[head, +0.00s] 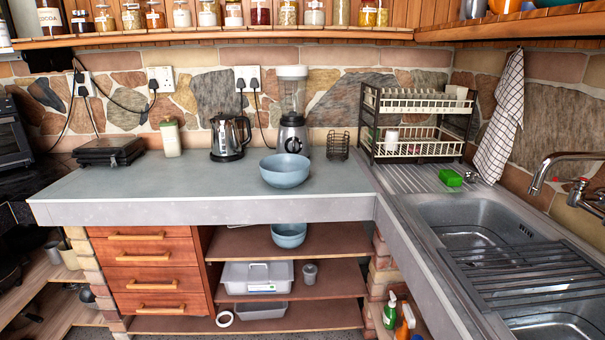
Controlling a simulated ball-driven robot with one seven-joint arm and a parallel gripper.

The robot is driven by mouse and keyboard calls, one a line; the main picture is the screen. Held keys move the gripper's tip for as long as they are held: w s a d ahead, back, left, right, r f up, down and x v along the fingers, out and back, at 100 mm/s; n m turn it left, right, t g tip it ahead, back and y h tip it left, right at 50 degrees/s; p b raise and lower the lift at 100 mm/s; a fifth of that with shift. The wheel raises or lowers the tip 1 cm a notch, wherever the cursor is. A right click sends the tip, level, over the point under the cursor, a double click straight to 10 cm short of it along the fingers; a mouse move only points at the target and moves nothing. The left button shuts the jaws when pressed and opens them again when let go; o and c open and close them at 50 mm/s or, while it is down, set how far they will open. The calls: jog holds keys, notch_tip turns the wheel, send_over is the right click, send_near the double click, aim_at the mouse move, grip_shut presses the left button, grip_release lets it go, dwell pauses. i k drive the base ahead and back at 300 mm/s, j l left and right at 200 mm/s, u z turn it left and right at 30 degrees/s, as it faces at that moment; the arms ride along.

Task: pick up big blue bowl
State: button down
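A big blue bowl (285,172) stands upright on the grey countertop (130,192), near its front edge and right of the middle. A smaller blue bowl (289,236) sits on the top shelf under the counter, below the big one. The inside of the big bowl looks empty. My gripper is not in the head view.
Behind the big bowl stand a blender (292,120), a kettle (229,138) and a wire basket (338,146). A dish rack (415,145) and a metal sink (470,215) are to the right. The counter left of the bowl is clear.

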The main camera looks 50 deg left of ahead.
aim_at(282, 171)
jog(key=u, duration=1.6)
jog(key=i+j, duration=0.15)
jog(key=i, duration=0.3)
jog(key=l+z, duration=0.05)
